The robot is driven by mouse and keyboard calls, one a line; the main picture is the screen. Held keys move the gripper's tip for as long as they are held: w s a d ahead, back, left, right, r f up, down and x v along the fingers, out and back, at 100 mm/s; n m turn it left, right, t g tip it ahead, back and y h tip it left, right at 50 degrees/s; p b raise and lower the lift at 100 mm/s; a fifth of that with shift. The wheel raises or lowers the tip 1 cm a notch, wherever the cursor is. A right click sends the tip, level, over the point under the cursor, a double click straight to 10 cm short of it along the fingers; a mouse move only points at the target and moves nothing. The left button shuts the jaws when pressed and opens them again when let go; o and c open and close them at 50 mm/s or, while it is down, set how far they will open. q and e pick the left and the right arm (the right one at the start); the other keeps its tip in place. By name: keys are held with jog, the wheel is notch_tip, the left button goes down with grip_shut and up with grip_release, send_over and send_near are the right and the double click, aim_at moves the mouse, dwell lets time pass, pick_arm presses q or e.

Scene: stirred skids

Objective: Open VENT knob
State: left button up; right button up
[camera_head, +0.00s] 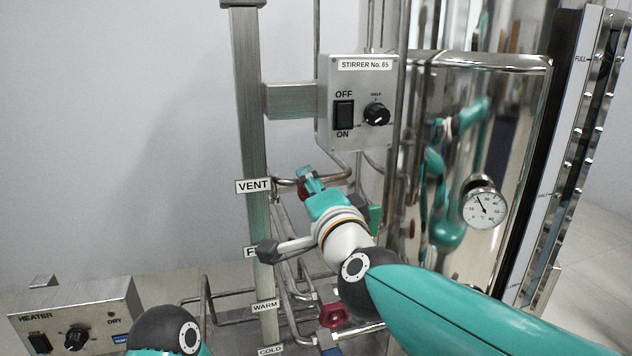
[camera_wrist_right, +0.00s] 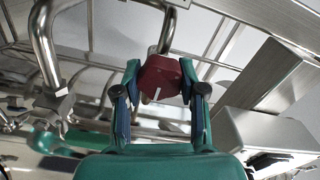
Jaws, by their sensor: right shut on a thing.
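The VENT label (camera_head: 253,185) is on the upright metal post in the head view, with a bent pipe running right from it. The red VENT knob (camera_head: 302,189) is on this pipe and mostly covered by my right gripper (camera_head: 309,180). In the right wrist view the red knob (camera_wrist_right: 159,77) sits between the two fingers of my right gripper (camera_wrist_right: 160,84), one finger on each side, shut on it. A small white mark shows on the knob. My left gripper is out of view.
A STIRRER box (camera_head: 357,103) with a switch and black dial is above the knob. A shiny steel tank with a dial gauge (camera_head: 484,208) stands to the right. Another red knob (camera_head: 332,316) is lower down. A HEATER box (camera_head: 75,318) is at lower left.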

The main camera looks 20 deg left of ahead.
jog(key=n+p, duration=0.1)
jog(key=n, duration=0.2)
jog(key=shift+a+f, duration=0.1)
jog(key=shift+f, duration=0.05)
jog(key=shift+f+n+p, duration=0.1)
jog(key=shift+n+p, duration=0.3)
jog(key=shift+n, duration=0.2)
jog(key=shift+f, duration=0.15)
jog(key=o, duration=1.1)
jog(key=shift+o, duration=0.2)
jog(key=shift+r, duration=0.25)
jog(key=shift+s, duration=0.1)
